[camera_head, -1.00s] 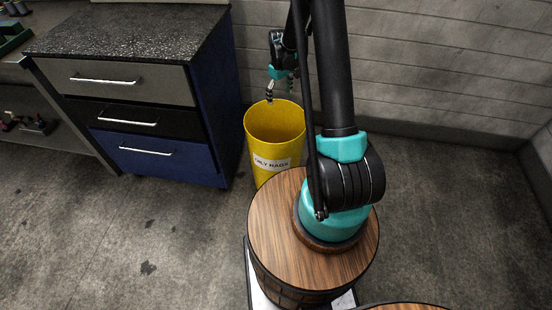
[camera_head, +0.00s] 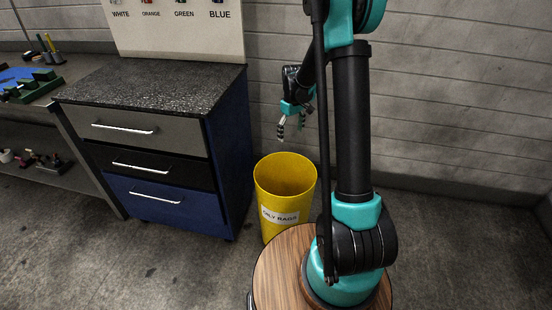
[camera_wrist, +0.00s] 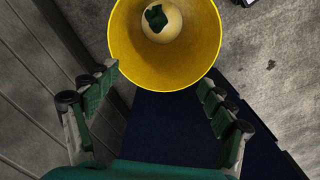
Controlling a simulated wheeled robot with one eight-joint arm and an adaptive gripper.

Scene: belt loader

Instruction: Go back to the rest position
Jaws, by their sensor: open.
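My gripper (camera_head: 291,130) hangs above the yellow bin in the head view, with its fingers pointing down and apart. In the wrist view my gripper (camera_wrist: 158,100) is open, with nothing between its two green-padded fingers. The yellow bin (camera_head: 287,180), labelled "OILY RAGS", stands upright on the floor below it. In the wrist view the bin (camera_wrist: 205,45) lies beyond the fingertips, and a dark green cloth (camera_wrist: 156,17) rests on its floor. My gripper is clear of the bin's rim.
A drawer cabinet (camera_head: 226,160) with a dark speckled top stands left of the bin, its drawers shut. A workbench (camera_head: 60,90) with green holders is at far left. A panel with colour labels (camera_head: 178,35) rises behind the cabinet. A grey wall (camera_head: 450,110) stands behind my arm.

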